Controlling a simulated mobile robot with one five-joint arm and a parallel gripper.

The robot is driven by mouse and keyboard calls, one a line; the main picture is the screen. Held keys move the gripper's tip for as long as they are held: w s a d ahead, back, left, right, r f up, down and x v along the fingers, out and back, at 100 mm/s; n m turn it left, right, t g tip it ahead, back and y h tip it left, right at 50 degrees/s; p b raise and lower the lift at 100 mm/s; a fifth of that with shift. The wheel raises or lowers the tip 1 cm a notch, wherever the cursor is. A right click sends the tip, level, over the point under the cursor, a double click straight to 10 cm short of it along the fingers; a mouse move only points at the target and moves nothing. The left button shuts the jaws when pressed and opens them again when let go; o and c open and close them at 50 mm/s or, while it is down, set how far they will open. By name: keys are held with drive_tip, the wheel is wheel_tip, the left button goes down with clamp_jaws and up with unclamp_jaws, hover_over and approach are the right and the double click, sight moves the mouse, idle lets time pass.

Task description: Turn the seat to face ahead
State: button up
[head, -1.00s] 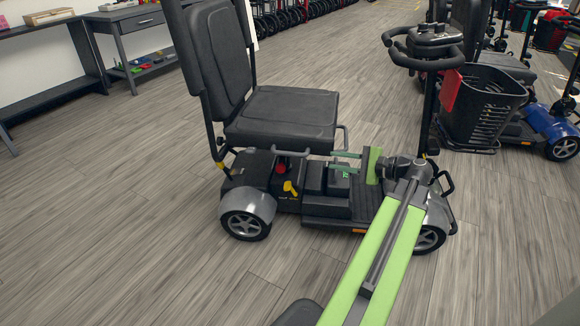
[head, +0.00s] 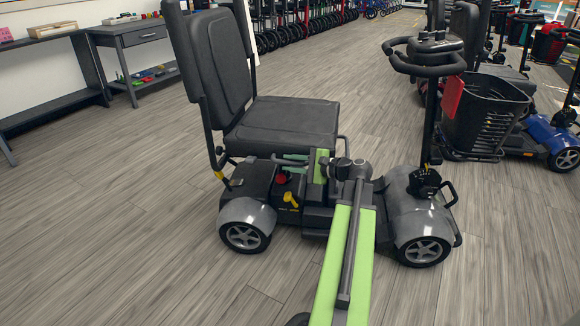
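The black seat (head: 280,122) is mounted on a grey and black scooter (head: 245,215) in the middle of the head view. Its tall backrest (head: 215,65) is on the left, and the cushion points roughly right, toward the tiller (head: 430,110). My gripper (head: 288,162) reaches in from the right just below the cushion's near edge. A red knob (head: 282,178) and a yellow lever (head: 291,200) are just below the fingers. I cannot tell whether the fingers touch any part of the seat.
A black basket (head: 487,115) and a blue scooter (head: 550,135) stand at the right. A grey desk (head: 140,32) and a dark bench (head: 50,100) line the left wall. The wooden floor (head: 110,230) is clear at the left and in front.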

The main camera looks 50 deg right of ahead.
drive_tip(key=shift+c, duration=0.4)
clamp_jaws()
idle(1.1)
